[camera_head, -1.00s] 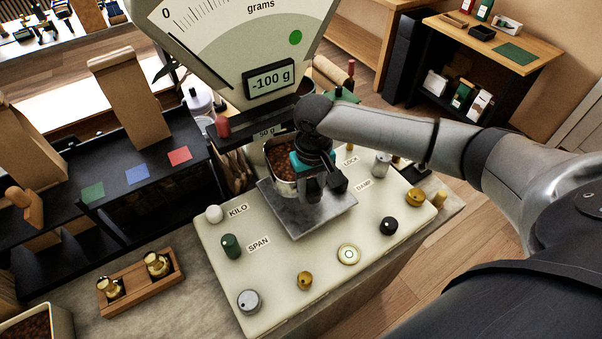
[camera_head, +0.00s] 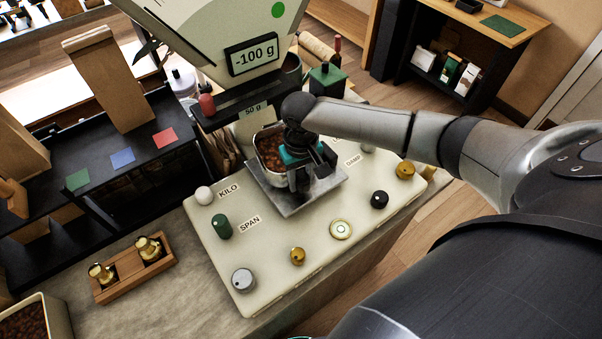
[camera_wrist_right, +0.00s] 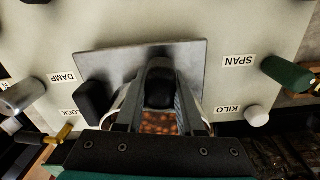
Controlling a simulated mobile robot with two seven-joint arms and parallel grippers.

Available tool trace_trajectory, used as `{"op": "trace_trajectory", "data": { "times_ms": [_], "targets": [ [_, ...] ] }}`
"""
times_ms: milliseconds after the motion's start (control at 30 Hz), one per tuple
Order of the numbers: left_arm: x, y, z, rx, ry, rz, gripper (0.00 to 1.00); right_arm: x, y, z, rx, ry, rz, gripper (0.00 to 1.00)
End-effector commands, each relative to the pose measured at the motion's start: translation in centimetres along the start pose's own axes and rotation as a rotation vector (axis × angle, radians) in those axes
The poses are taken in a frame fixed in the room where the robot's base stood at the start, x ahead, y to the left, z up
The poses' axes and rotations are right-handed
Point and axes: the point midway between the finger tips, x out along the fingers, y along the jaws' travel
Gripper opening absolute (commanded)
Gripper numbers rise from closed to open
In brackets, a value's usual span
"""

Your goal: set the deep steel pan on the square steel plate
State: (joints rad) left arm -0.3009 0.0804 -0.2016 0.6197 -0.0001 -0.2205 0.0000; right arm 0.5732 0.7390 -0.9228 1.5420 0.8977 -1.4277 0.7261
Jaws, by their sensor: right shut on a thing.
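The deep steel pan (camera_head: 261,154), with brown beans in it, is at the back-left part of the square steel plate (camera_head: 333,185). My right gripper (camera_head: 300,182) is shut on the pan's near side, over the plate. The pan looks upright. I cannot tell whether its bottom touches the plate, since the gripper hides the near side. My left gripper is not in view.
The plate is on a cream scale panel (camera_head: 268,258) with several knobs, including a green one (camera_head: 222,227) and a white one (camera_head: 204,195). The scale's display (camera_head: 254,55) reads -100 g close behind the pan. A wooden weight holder (camera_head: 133,267) stands at left.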

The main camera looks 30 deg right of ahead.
Motion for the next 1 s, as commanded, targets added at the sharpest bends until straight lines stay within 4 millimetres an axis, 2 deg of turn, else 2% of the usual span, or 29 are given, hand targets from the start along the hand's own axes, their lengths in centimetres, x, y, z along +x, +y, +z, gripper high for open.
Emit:
{"op": "trace_trajectory", "data": {
  "times_ms": [200, 1000],
  "targets": [
    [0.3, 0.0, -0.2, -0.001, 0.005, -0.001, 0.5, 0.9, 0.0, 0.0, -0.001, 0.001, 0.0, 0.0],
    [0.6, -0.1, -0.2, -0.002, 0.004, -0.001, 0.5, 1.5, 0.0, 0.0, 0.0, 0.001, 0.0, 0.0]
  ]
}}
